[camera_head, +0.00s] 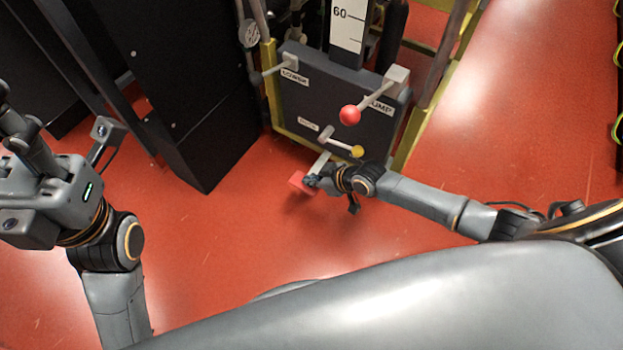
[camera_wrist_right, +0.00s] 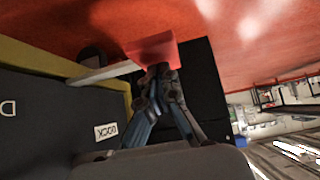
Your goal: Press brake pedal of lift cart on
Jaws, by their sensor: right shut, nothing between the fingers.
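The lift cart (camera_head: 318,98) stands at the top centre, with a dark panel in a yellow frame. A red pedal (camera_head: 298,182) sticks out low in front of it on a pale bar. The pedal also shows in the right wrist view (camera_wrist_right: 152,49). My right gripper (camera_head: 311,180) is shut and empty, with its fingertips at the pedal; in the wrist view they overlap the pedal's edge. I cannot tell whether they press on it. My left gripper (camera_head: 14,112) is at the far left, away from the cart; its fingers are partly cut off.
A black cabinet (camera_head: 185,85) stands left of the cart.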

